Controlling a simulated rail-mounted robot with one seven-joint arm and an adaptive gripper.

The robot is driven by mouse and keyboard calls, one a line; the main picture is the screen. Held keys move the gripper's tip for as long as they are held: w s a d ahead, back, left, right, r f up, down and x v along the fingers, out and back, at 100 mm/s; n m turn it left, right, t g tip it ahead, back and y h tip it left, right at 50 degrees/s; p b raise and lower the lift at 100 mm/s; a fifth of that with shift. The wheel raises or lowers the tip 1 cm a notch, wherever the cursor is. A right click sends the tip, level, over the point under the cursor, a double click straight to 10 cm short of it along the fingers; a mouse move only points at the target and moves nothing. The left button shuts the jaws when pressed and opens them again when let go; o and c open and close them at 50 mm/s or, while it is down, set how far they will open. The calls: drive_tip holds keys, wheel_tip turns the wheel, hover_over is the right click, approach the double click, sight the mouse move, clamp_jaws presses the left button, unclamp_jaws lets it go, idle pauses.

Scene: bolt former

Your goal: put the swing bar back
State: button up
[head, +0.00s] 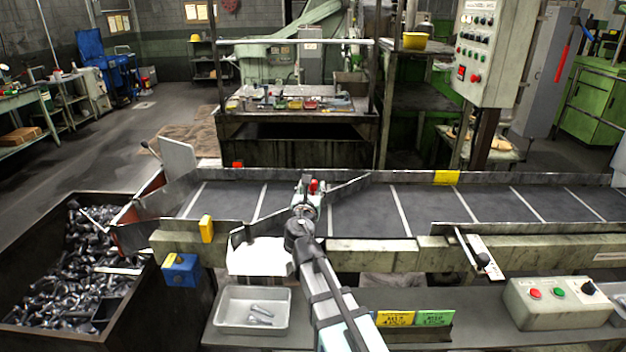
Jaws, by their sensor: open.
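The swing bar appears to be the grey metal bar (347,187) lying at a slant over the conveyor belt (362,212). Its right end is by the far rail, and its left part runs toward my gripper, where the gripper hides it. My gripper (308,186) is over the middle of the belt, at the bar's left part, with a small red piece showing beside it. It is open. I cannot tell whether its fingers touch the bar or stand around it.
A bin of bolts (22,318) stands at the left end. A white tray (225,310) with a few bolts, yellow and green cards (433,318) and a button box (560,316) sit in front. A black-knobbed lever (468,250) is on the near rail. The belt's right half is clear.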

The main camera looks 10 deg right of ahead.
sight(313, 184)
drive_tip(key=shift+x, duration=1.85)
drive_tip(key=shift+c, duration=0.3)
clamp_jaws()
